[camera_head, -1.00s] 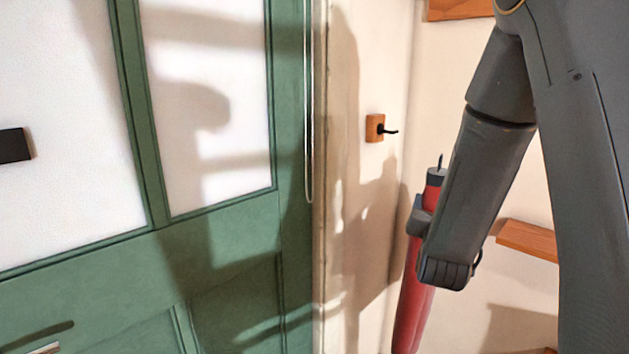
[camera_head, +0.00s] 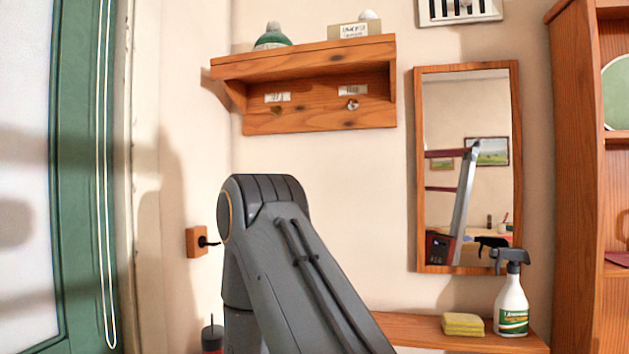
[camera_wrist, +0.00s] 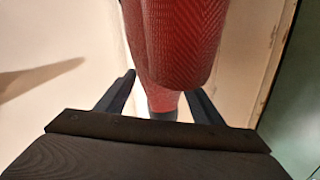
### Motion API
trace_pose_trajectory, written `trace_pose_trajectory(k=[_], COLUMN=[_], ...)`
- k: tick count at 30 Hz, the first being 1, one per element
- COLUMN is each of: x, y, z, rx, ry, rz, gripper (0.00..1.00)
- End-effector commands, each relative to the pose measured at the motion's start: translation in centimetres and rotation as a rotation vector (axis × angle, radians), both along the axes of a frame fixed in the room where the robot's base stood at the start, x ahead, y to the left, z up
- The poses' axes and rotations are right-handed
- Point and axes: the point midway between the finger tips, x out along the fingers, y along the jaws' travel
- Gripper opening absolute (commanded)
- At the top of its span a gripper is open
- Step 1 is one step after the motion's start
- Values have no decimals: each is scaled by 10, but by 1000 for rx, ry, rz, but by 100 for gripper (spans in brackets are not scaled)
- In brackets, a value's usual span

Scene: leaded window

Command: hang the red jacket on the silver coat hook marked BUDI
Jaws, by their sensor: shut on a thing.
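The red jacket fills the middle of the wrist view (camera_wrist: 185,40), between the two dark fingers of my gripper (camera_wrist: 163,100), which is shut on it. In the head view a sliver of the jacket (camera_head: 212,343) with a dark top shows low beside my arm; my arm hides the rest and the gripper. A silver hook (camera_head: 352,104) sits at the right on the wooden rack (camera_head: 315,121), under a small label (camera_head: 353,89) too blurred to read surely. A brass-coloured hook (camera_head: 277,110) sits at the left under another label (camera_head: 277,97). Both hooks look empty.
A black hook on a wooden block (camera_head: 197,242) is left of my arm. A mirror (camera_head: 418,170), a ledge with a sponge (camera_head: 463,324) and spray bottle (camera_head: 511,300) are right.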

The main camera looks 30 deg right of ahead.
Motion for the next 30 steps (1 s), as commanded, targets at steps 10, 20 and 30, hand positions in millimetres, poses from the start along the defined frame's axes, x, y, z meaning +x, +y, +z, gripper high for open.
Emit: trace_pose_trajectory(k=[10, 20, 30], x=[3, 1, -8], y=[-4, -2, -1], z=[0, 1, -29], rx=[4, 1, -1], ry=[-1, -2, 4], rz=[-1, -1, -2], gripper=[39, 39, 39])
